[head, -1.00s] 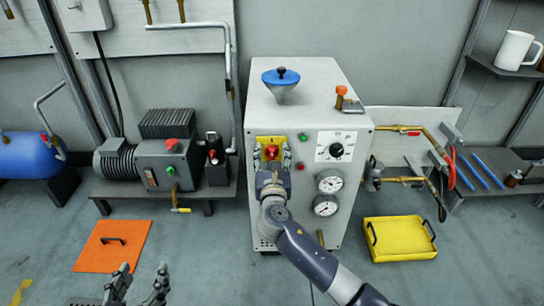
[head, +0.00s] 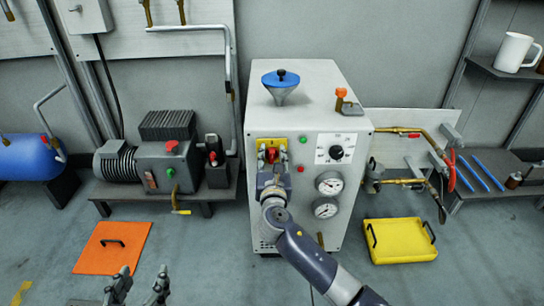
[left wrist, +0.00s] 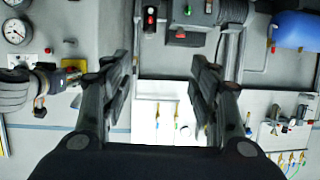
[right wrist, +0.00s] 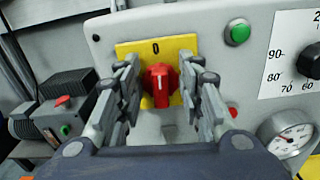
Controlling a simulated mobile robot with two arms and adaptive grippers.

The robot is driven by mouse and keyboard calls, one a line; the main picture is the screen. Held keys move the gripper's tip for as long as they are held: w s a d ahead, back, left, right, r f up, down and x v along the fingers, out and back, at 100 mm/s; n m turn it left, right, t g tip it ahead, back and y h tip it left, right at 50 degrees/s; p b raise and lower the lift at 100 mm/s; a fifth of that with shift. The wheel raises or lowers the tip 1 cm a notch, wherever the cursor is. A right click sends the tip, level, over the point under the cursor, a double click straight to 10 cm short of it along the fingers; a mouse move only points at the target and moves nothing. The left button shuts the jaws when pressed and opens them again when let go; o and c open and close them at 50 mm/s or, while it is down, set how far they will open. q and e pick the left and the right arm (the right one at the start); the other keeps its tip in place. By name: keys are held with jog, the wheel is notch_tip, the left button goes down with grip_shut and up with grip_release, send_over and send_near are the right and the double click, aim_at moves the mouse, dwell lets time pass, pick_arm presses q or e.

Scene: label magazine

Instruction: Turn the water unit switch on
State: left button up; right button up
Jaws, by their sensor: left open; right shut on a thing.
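The water unit switch is a red rotary knob (head: 272,155) on a yellow plate on the front of the grey cabinet (head: 330,240). In the right wrist view the knob (right wrist: 160,85) has a light mark pointing up toward the "0" on the plate (right wrist: 128,49). My right gripper (right wrist: 160,78) is shut on the knob, one finger on each side of it. In the head view its fingers (head: 272,172) are partly hidden by my arm. My left gripper (head: 139,284) is open and empty at the lower left, well away from the cabinet; the left wrist view shows its fingers (left wrist: 163,65) spread.
A green button (right wrist: 237,32), a dial (head: 336,152) and gauges (head: 327,185) are right of the switch. A blue funnel (head: 281,82) tops the cabinet. A pump (head: 155,160) stands left. An orange panel (head: 90,255) and yellow tray (head: 385,253) lie on the floor.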

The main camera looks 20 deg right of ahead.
jog(key=shift+m, duration=0.7)
jog(key=shift+d+m, duration=0.15)
jog(key=shift+m, duration=0.75)
jog(key=shift+f+m, duration=0.1)
jog(key=shift+m, duration=0.8)
jog(key=shift+s+d+f+m, duration=0.1)
jog(key=shift+m, duration=0.8)
jog(key=m, duration=0.2)
jog(key=m+b, duration=0.1)
jog(key=m, duration=0.2)
jog(key=shift+d+f, duration=0.15)
jog(key=shift+f, duration=0.05)
jog(key=m+b, duration=0.2)
jog(key=m, duration=0.2)
jog(key=shift+f+m, duration=0.15)
jog(key=shift+m, duration=0.15)
pick_arm(q)
notch_tip(320, 180, up, 14)
jog(key=d+t+h, duration=0.2)
jog(key=t, duration=0.6)
jog(key=shift+w+h, duration=0.4)
jog(key=shift+w, duration=0.05)
pick_arm(e)
jog(key=shift+d+m, duration=0.1)
jog(key=shift+m, duration=0.4)
